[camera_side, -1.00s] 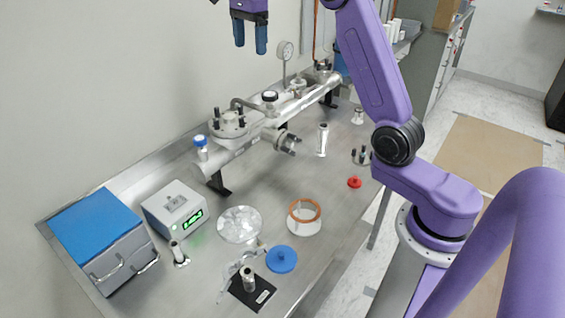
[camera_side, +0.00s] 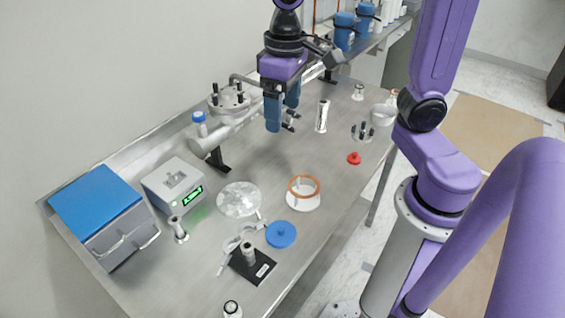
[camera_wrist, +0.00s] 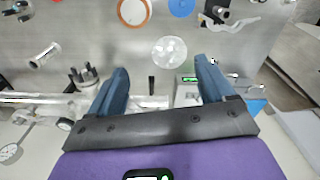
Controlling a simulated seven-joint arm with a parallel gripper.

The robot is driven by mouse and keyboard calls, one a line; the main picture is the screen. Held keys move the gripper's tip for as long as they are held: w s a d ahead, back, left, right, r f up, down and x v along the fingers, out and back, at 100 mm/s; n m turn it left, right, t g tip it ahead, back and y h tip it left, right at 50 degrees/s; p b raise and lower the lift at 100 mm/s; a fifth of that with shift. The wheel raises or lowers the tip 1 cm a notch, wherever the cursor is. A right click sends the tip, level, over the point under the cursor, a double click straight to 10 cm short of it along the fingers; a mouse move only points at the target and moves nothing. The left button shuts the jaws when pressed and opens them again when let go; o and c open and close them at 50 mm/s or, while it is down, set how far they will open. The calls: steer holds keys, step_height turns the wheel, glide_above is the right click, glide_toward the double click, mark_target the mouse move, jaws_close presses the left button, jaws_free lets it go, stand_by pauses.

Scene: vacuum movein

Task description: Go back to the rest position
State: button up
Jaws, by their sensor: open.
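My gripper (camera_side: 282,112) hangs above the steel bench (camera_side: 330,180), its two blue fingers apart and pointing down, with nothing between them. In the side view it is in front of the metal vacuum tube (camera_side: 210,138) and hides part of it. In the wrist view my open fingers (camera_wrist: 160,80) show with the bench, a clear disc (camera_wrist: 169,52) and part of the tube beyond them. The fingers look clear of the bench surface.
A blue-topped box (camera_side: 97,203) and a grey device with a green display (camera_side: 175,185) stand at the left. An orange-rimmed ring (camera_side: 303,192), a blue lid (camera_side: 281,234), a red knob (camera_side: 354,158) and a clear disc (camera_side: 239,199) lie on the bench. Blue bottles (camera_side: 345,30) stand at the back.

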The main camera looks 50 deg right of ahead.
steer(key=s+d+f+n, duration=0.2)
steer(key=s+f+n, duration=0.1)
steer(key=s+n, duration=0.2)
steer(key=s+d+f+n, duration=0.2)
steer(key=s+n, duration=0.3)
steer(key=s, duration=0.4)
steer(key=shift+s+f, duration=0.3)
steer(key=shift+f, duration=0.25)
stand_by(0.3)
